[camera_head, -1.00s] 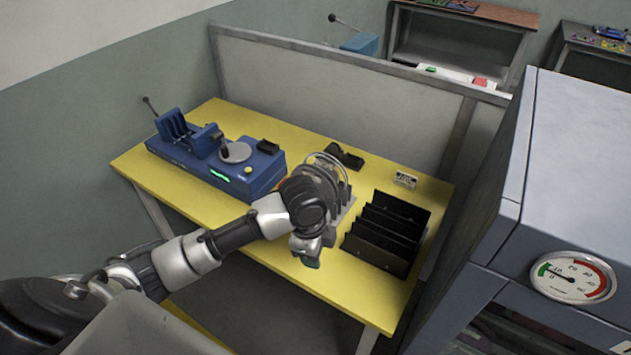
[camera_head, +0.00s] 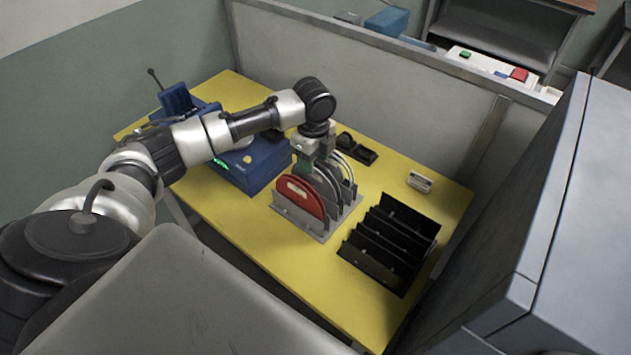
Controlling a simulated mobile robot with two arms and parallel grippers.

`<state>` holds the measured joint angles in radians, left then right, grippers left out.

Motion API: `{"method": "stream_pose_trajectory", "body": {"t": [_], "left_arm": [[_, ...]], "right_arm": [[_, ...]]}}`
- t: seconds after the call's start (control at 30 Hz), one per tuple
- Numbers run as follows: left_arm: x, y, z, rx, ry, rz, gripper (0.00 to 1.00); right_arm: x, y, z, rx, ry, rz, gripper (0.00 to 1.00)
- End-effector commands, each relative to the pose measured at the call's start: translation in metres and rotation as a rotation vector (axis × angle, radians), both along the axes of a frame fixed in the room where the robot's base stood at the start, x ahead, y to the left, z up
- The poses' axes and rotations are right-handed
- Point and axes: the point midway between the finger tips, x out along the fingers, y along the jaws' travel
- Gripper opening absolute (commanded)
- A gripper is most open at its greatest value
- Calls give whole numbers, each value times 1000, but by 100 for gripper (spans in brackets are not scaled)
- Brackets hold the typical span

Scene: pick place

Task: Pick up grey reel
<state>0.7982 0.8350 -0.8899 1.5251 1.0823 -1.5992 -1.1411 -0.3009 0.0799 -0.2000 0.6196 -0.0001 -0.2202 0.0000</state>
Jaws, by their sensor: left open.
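A grey rack (camera_head: 302,219) stands on the yellow table and holds several upright reels side by side. The front reel is red (camera_head: 301,199). Behind it stands a grey reel (camera_head: 325,186), and lighter rims show farther back. My left gripper (camera_head: 314,160) points down over the back part of the rack, just above or at the tops of the reels. It is open. Its fingertips are partly lost among the reels, so I cannot tell whether they touch one. My right gripper is not in view.
A black slotted rack (camera_head: 392,243) stands to the right on the yellow table (camera_head: 277,254). A blue machine (camera_head: 256,166) is at the left, partly behind my arm. A small black holder (camera_head: 357,149) and a small meter (camera_head: 420,182) lie at the back. A grey cabinet (camera_head: 560,200) rises at the right.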

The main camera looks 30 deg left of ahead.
Motion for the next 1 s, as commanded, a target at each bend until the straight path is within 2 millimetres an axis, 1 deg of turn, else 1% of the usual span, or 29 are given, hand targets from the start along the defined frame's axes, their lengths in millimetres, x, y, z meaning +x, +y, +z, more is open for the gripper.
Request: {"method": "stream_pose_trajectory", "body": {"t": [0.17,0.27,0.4,0.5,0.7,0.77,1.0], "left_arm": [[1,0,-14,1,2,2,50],[3,0,-30,0,4,1,50],[3,1,-49,1,1,2,50],[3,0,-55,1,-1,0,50],[3,1,-55,1,-2,0,50],[3,1,-55,1,-2,0,42],[3,1,-55,1,-2,0,6]], "right_arm": [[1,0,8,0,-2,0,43],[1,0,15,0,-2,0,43],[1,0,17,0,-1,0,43],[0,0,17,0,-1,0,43],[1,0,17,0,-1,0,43],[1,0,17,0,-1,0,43],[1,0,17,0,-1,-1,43]]}}
